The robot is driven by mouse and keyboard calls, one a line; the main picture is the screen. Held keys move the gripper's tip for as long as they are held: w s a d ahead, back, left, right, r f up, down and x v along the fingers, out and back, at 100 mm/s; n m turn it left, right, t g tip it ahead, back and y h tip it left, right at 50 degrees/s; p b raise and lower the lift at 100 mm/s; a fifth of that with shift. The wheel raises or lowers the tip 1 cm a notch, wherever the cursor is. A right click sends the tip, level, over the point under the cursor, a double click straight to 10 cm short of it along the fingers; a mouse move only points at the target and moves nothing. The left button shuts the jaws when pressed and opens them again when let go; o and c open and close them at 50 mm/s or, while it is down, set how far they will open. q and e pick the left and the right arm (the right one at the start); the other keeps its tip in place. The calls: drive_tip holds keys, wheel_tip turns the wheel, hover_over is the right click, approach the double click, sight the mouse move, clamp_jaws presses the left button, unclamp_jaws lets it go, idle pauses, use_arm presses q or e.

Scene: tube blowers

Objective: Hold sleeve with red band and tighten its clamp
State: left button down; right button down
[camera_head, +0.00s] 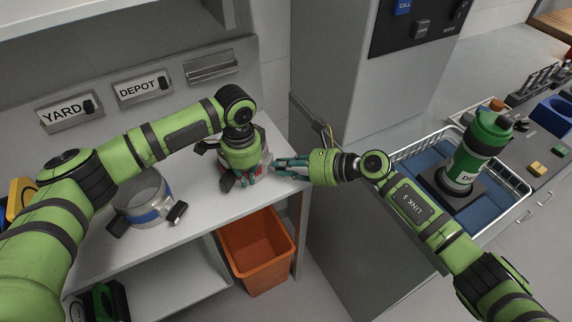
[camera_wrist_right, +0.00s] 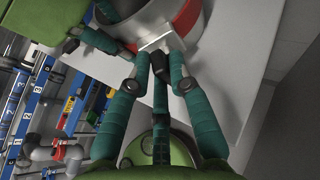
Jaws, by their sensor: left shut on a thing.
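The sleeve with the red band (camera_wrist_right: 186,14) shows at the top of the right wrist view. In the head view my left gripper (camera_head: 243,181) is shut on it from above and hides most of it. A pale metal clamp block (camera_wrist_right: 160,37) sits on the sleeve's near side. My right gripper (camera_head: 279,168) reaches it from the right. In the right wrist view its teal fingertips (camera_wrist_right: 159,60) converge at the block, around a small black part (camera_wrist_right: 158,68). I cannot tell whether they are closed on that part.
A sleeve with a blue band (camera_head: 148,214) stands on the white shelf (camera_head: 205,213) to the left. An orange bin (camera_head: 262,262) is below the shelf's front edge. A grey cabinet (camera_head: 335,60) rises behind.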

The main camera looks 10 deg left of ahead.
idle(0.3)
drive_tip(key=m, duration=0.1)
drive_tip(key=m+g, duration=0.1)
drive_tip(key=shift+w+d+m+g+y, duration=0.1)
drive_tip(key=shift+w+m+g+y, duration=0.2)
drive_tip(key=shift+w+y, duration=0.1)
drive_tip(key=shift+w+d+f+m+g+y, duration=0.1)
drive_tip(key=shift+m+g+y, duration=0.1)
drive_tip(key=shift+m+g, duration=0.3)
drive_tip(key=shift+w+m+g+y, duration=0.1)
drive_tip(key=shift+m+g+y, duration=0.1)
drive_tip(key=shift+m, duration=0.5)
drive_tip(key=c, duration=1.1)
unclamp_jaws()
drive_tip(key=v, duration=0.7)
drive_tip(key=shift+d, duration=0.25)
